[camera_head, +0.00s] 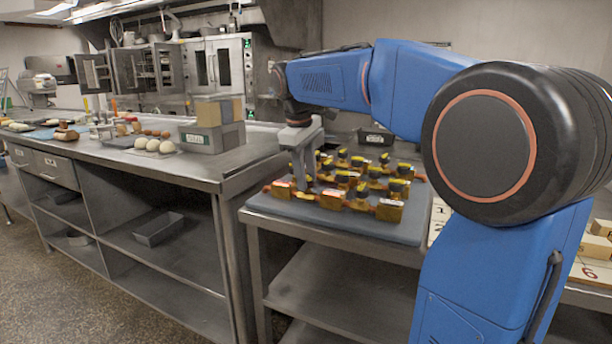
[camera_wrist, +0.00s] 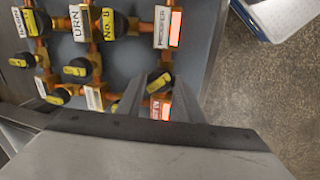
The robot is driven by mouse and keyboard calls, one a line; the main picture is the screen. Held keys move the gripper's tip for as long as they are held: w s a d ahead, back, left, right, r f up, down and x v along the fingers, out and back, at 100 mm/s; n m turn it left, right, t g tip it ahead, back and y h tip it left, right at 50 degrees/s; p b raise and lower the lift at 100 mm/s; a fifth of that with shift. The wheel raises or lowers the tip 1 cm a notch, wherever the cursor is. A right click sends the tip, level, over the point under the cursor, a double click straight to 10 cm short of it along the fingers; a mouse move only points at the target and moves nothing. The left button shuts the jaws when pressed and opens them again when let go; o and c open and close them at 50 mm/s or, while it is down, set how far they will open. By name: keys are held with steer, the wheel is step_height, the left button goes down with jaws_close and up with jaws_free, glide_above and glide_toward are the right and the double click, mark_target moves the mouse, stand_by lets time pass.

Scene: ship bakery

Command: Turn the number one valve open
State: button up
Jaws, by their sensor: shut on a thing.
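The valve rig is a cluster of copper pipes and valves with black knobs and yellow tags, lying on a grey board (camera_head: 345,228) on a steel stand. My gripper (camera_head: 303,183) reaches down at the left front of the rig. In the wrist view my gripper (camera_wrist: 155,98) is shut on a black valve handle (camera_wrist: 158,78) with a yellow tag. A red and white label (camera_wrist: 160,107) shows between the fingers, partly hidden. I cannot read the held valve's number. Nearby a valve tagged No. 8 (camera_wrist: 109,24) and a label PROOFER (camera_wrist: 163,27) show.
Other valves, such as one with a yellow tag (camera_wrist: 76,70), stand close beside the fingers. A long steel counter (camera_head: 215,170) with grey bins (camera_head: 212,137) and eggs is at the left. Numbered cards and wooden blocks (camera_head: 597,245) lie at the right.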

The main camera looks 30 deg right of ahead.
steer(key=n, duration=0.5)
steer(key=shift+s+d+t+y, duration=0.1)
steer(key=shift+s+t+y, duration=0.05)
steer(key=shift+t+y, duration=0.2)
steer(key=shift+d+f+n+y, duration=0.1)
steer(key=shift+n+y, duration=0.35)
steer(key=shift+n, duration=1.95)
steer(key=shift+s, duration=0.1)
steer(key=o, duration=1)
steer(key=s+r, duration=0.1)
steer(key=r, duration=0.7)
steer(key=s+r, duration=0.2)
steer(key=r, duration=0.7)
steer(key=shift+s+a, duration=0.2)
steer(key=shift+s, duration=0.1)
